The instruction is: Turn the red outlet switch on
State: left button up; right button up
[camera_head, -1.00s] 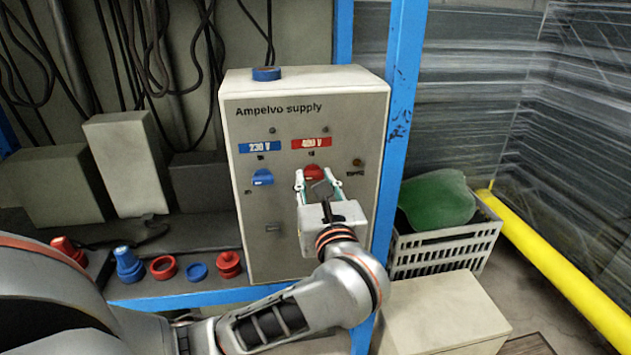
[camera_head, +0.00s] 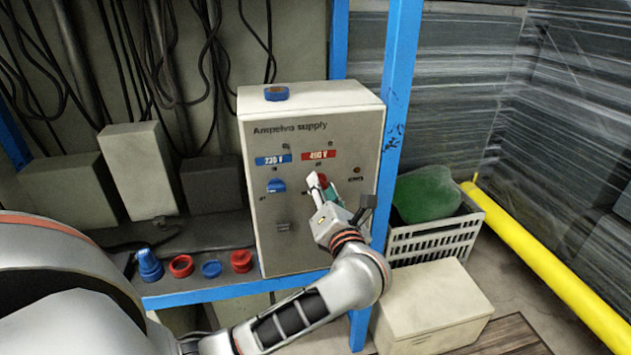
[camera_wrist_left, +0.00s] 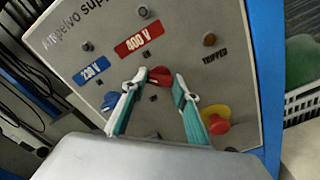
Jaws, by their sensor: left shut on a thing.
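The red outlet switch (camera_head: 322,180) is a small red knob under the red 400 V label (camera_head: 319,155) on the pale Ampelvo supply box (camera_head: 262,222). In the left wrist view the red switch (camera_wrist_left: 160,76) sits between the two fingertips. My left gripper (camera_head: 320,185) is shut on it, its hand tilted against the panel. The fingers partly hide the knob in the head view, and I cannot tell its exact setting. The blue switch (camera_head: 276,185) under the blue 230 V label (camera_head: 273,160) is to the left. My right gripper is not in view.
A red button on a yellow base (camera_wrist_left: 217,122) is close beside the right finger in the wrist view. A blue post (camera_head: 398,110) stands right of the box. A grey crate (camera_head: 440,240) and a yellow rail (camera_head: 560,280) are further right. Caps (camera_head: 181,266) lie left.

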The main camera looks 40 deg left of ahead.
pick_arm(q)
jog(key=m+p, duration=0.3)
jog(key=p, duration=0.2)
jog(key=m+p, duration=0.2)
jog(key=shift+r+m, duration=0.25)
jog(key=shift+m, duration=0.05)
jog(key=m+p, duration=0.2)
jog(key=p, duration=0.1)
jog(key=f+m+p, duration=0.1)
jog(key=m+p, duration=0.1)
jog(key=p, duration=0.1)
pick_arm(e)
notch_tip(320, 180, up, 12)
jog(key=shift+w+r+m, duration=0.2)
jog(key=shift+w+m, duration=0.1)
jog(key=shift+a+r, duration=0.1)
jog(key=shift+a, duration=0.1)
pick_arm(q)
jog(key=o, duration=1)
jog(key=shift+o, duration=0.4)
jog(key=shift+r, duration=0.1)
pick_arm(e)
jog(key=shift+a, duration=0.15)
